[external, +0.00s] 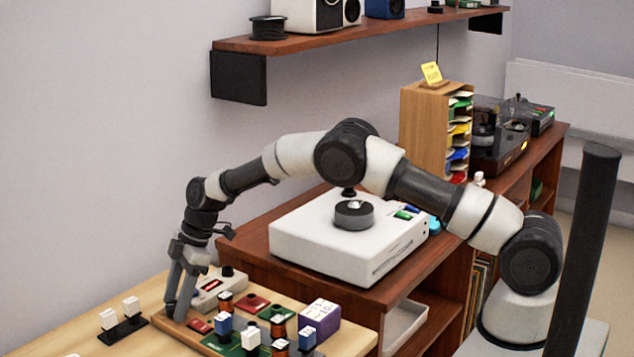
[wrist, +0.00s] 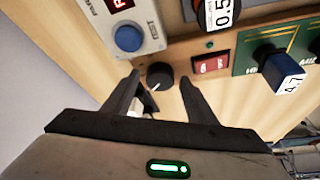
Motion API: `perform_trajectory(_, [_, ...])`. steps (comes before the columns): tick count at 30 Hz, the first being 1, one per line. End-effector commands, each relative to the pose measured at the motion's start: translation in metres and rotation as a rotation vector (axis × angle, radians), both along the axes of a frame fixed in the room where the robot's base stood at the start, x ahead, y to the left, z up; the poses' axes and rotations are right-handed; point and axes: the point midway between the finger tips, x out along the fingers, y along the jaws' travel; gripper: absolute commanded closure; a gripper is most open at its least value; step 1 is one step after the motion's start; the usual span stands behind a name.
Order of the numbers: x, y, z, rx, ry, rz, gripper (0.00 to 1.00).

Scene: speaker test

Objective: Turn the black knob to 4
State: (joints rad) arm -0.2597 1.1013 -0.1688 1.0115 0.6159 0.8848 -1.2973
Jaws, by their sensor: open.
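The black knob (wrist: 159,76) is round and shows in the wrist view on the wooden board (wrist: 215,43), between my finger tips. Its number marks cannot be read. My gripper (wrist: 160,78) is open, with one finger on each side of the knob; I cannot tell whether either finger touches it. In the external view my gripper (external: 179,308) points down at the left end of the board, and its fingers hide the knob there.
A meter box (external: 217,287) with a red display and a blue button (wrist: 127,38) stands close behind. A red block (wrist: 211,65) and a blue block (wrist: 280,71) are on the right. White blocks (external: 120,312) stand left on a black base.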

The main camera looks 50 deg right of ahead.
Motion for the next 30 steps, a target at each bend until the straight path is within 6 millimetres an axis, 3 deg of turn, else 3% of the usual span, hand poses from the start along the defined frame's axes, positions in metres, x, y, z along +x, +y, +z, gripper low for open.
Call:
perform_trajectory(7, [0.0002, 0.0001, -0.0004, 0.0, -0.001, 0.0, 0.48])
perform_trajectory(15, [0.0001, -0.0001, -0.0002, 0.0, 0.0, 0.0, 0.89])
perform_trajectory(30, [-0.0015, 0.0003, -0.001, -0.001, 0.0, -0.154, 0.89])
